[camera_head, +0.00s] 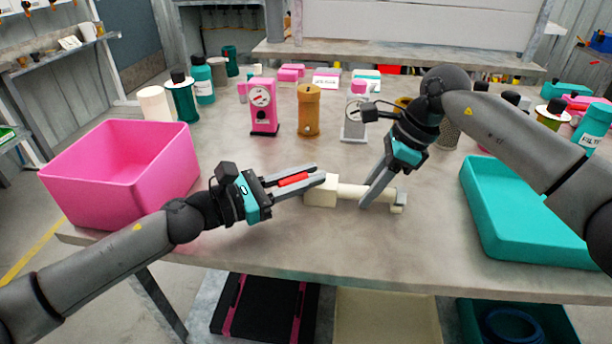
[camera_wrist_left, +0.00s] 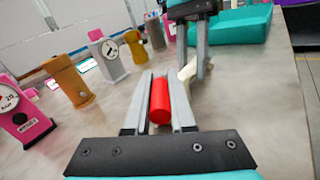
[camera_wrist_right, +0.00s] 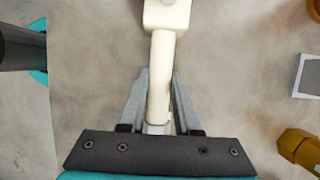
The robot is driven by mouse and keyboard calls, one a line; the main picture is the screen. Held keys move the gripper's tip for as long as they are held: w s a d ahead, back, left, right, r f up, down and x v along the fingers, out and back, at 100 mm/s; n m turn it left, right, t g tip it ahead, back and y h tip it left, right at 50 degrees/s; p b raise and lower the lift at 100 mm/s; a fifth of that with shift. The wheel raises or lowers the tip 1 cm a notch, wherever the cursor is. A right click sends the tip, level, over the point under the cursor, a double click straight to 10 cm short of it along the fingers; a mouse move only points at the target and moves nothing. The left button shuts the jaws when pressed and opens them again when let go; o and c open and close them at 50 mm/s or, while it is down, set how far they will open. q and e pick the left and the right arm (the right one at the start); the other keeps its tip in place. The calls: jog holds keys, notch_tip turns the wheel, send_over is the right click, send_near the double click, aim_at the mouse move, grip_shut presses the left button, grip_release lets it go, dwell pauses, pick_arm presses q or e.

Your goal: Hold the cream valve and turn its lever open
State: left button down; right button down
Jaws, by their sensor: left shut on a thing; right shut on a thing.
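The cream valve (camera_head: 322,192) lies near the middle front of the table, with a blocky body and a pipe running to the right. My right gripper (camera_head: 372,192) is shut on its pipe. In the right wrist view the pipe (camera_wrist_right: 161,80) passes between the fingers, and the body is cut off at the top edge. My left gripper (camera_head: 308,180) is shut on the red lever (camera_head: 293,180), which lies lengthwise between its fingers to the left of the valve body. The red lever also shows in the left wrist view (camera_wrist_left: 160,102). The lever's joint with the body is hidden by the fingers.
A pink bin (camera_head: 125,170) stands at the left and a teal tray (camera_head: 520,215) at the right. A pink gauge unit (camera_head: 263,107), an orange cylinder (camera_head: 308,110) and a grey gauge unit (camera_head: 354,118) stand behind the valve. The table front is clear.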

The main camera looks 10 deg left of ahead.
pick_arm(q)
jog(key=shift+w+r, duration=0.1)
jog(key=c, duration=0.8)
grip_release()
jog(key=shift+o, duration=0.2)
jog(key=v, duration=1.1)
jog(key=shift+s+a, duration=0.4)
jog(key=shift+c, duration=0.4)
